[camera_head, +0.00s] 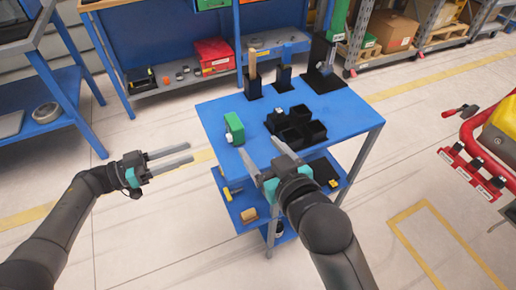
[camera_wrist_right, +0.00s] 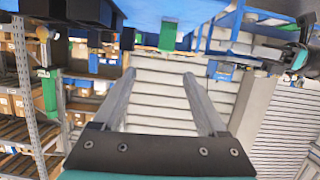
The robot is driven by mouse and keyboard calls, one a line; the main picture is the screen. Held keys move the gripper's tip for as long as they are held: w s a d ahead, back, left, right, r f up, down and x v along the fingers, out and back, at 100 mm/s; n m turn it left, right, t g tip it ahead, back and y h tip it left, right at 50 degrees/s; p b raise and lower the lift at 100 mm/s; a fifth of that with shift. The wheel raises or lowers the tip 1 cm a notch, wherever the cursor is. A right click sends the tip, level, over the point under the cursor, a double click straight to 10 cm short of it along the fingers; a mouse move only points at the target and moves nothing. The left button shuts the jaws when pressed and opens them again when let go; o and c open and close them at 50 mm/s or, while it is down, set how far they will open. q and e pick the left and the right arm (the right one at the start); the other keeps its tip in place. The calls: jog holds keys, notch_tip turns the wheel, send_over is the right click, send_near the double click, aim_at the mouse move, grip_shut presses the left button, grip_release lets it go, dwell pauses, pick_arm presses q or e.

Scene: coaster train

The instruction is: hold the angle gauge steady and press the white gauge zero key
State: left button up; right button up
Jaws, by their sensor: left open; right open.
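A small green block with a white part, which looks like the angle gauge (camera_head: 236,124), stands on the left part of the blue table. Its white key (camera_head: 229,138) seems to be on the lower left of the block. My left gripper (camera_head: 189,153) is open and empty, left of the table and apart from the gauge. My right gripper (camera_head: 263,152) is open, over the table's near edge, to the lower right of the gauge. Its two fingers also show spread in the right wrist view (camera_wrist_right: 158,75), with nothing between them.
Black bins (camera_head: 294,126) stand mid-table, right of the gauge. Black holders with upright tools (camera_head: 253,82) line the back edge. The blue table (camera_head: 222,108) is bare around the gauge. A red rack (camera_head: 470,172) stands at the right.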

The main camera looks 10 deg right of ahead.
aim_at(235, 123)
jog(key=x, duration=1)
jog(key=a+x, duration=0.1)
jog(key=x, duration=0.4)
jog(key=shift+a+r, duration=0.1)
grip_shut()
dwell(0.5)
pick_arm(q)
jog(key=shift+c, duration=0.2)
